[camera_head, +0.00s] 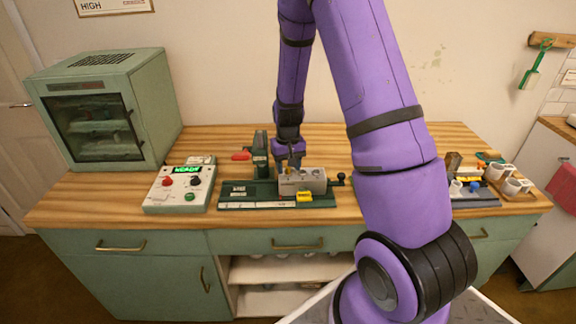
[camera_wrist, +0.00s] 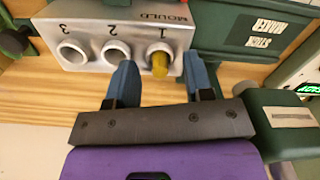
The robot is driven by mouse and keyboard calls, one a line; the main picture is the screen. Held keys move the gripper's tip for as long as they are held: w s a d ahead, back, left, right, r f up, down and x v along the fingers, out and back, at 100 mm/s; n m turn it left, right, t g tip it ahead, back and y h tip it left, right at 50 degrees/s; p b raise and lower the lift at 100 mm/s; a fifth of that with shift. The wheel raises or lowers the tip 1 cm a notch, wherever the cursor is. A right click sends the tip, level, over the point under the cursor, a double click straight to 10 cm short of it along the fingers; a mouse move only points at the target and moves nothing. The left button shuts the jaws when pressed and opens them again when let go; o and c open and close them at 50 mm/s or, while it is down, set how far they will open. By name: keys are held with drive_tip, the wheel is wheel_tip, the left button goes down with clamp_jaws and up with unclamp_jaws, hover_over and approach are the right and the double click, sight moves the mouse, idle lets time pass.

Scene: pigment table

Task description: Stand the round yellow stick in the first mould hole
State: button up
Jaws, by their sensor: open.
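The grey mould block (camera_wrist: 90,42) shows in the wrist view with holes numbered 1, 2 and 3. It also shows in the head view (camera_head: 312,182), on the green stick maker base. The round yellow stick (camera_wrist: 160,65) is in hole 1 (camera_wrist: 160,50), its end sticking out of the rim. Holes 2 (camera_wrist: 115,52) and 3 (camera_wrist: 72,52) look empty. My gripper (camera_wrist: 159,64) is open, its two blue fingers apart on either side of the stick with gaps to it. In the head view my gripper (camera_head: 293,163) is just above the mould.
The green stick maker (camera_head: 240,193) has an upright post (camera_head: 260,155) left of the mould and a yellow part (camera_head: 304,196) in front. A control box (camera_head: 180,187) and green cabinet (camera_head: 105,110) stand left.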

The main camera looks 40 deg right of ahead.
drive_tip(key=shift+r, duration=0.1)
wheel_tip(320, 180, up, 11)
idle(0.5)
idle(0.8)
drive_tip(key=s+a+r+n+t, duration=0.1)
drive_tip(key=s+a+r, duration=0.35)
drive_tip(key=r, duration=0.35)
drive_tip(key=s+a+r+n+t, duration=0.1)
drive_tip(key=s+a+r+t, duration=0.15)
drive_tip(key=s+r, duration=0.4)
drive_tip(key=s+a+r+n+t, duration=0.1)
drive_tip(key=s+a+r, duration=0.2)
drive_tip(key=s, duration=0.4)
drive_tip(key=s+a+r, duration=0.3)
drive_tip(key=s+r, duration=0.2)
drive_tip(key=s, duration=0.3)
drive_tip(key=shift+s+r+n+t, duration=0.15)
drive_tip(key=shift+s+n+t, duration=0.1)
drive_tip(key=shift+n+t, duration=0.15)
